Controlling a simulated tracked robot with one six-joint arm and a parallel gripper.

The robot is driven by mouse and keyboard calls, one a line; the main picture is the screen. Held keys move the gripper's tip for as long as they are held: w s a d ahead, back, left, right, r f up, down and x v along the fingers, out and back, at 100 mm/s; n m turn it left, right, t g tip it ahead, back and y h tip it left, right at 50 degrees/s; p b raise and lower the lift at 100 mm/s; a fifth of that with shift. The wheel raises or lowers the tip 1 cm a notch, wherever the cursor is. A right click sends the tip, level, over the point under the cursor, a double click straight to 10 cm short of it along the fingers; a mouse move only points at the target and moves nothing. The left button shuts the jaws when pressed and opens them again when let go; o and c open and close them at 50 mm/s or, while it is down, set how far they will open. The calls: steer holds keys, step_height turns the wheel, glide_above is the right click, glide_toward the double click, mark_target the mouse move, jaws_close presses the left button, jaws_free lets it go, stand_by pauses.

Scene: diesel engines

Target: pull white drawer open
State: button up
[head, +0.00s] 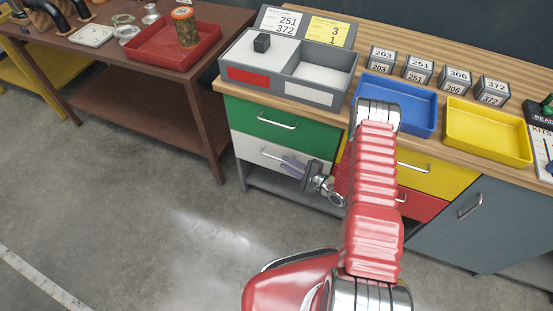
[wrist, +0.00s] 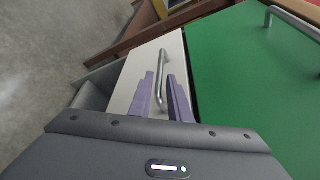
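The white drawer (head: 245,147) is below the green drawer, and its front looks flush with the cabinet, so it appears shut. It also fills part of the wrist view (wrist: 133,68). Its metal bar handle (wrist: 163,67) runs down between my two purple fingers. My gripper (head: 287,163) is at this handle from the right in the head view. In the wrist view my gripper (wrist: 162,92) is open, with a finger on each side of the bar and a gap visible beside it. Firm contact cannot be seen.
The green drawer (head: 250,118) with its own handle is directly above. A grey open shelf (head: 265,183) lies below. Yellow (head: 440,177) and red drawers are behind my arm. A brown table (head: 195,95) stands left. The floor in front is clear.

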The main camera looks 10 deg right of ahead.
mark_target(277, 158)
steer(key=shift+x, duration=2.95)
steer(key=shift+c, duration=0.5)
jaws_close()
steer(key=shift+a, duration=0.25)
steer(key=shift+s, duration=0.15)
